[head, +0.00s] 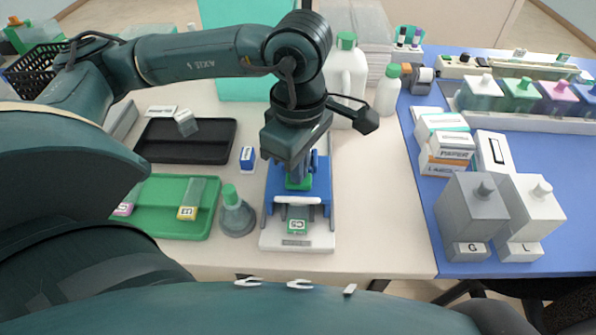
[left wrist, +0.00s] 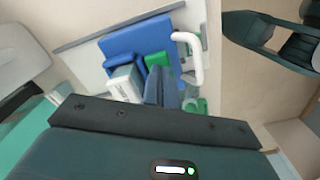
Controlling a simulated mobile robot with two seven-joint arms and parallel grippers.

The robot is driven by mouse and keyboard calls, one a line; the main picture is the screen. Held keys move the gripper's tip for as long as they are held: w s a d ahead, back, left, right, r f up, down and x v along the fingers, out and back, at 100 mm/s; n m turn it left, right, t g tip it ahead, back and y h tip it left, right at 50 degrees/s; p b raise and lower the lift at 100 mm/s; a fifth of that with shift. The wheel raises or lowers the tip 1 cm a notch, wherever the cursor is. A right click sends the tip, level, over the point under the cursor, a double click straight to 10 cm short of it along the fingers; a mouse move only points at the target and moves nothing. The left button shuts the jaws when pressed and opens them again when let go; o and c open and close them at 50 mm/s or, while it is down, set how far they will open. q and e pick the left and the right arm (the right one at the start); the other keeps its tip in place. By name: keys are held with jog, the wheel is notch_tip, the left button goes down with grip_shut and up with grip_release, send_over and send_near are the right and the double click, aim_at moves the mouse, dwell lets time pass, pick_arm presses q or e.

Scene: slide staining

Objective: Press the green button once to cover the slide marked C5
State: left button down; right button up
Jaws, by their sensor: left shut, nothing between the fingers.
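The cover-slip device (head: 267,238) has a white base and a blue upper part. Its green button (head: 298,184) is on the blue part, directly below my left gripper (head: 302,172). The fingers are shut with nothing between them and point down at the button. They partly hide it, and I cannot tell whether they touch it. A slide with a green label (head: 297,227) lies at the front of the device. Its label is too small to read surely. The left wrist view shows the blue part (left wrist: 135,42) beside the fingers (left wrist: 163,88). My right gripper is not in view.
A green-capped flask (head: 237,213) stands just left of the device. Further left are a green tray (head: 168,232) with slides and a black tray (head: 215,155). White bottles (head: 388,90) stand behind. Bare table lies to the device's right, before the blue mat (head: 425,205).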

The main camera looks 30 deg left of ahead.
pick_arm(q)
jog(key=shift+r+p, duration=0.75)
jog(key=shift+r, duration=0.65)
jog(key=shift+r+p, duration=1)
jog(key=shift+r, duration=1)
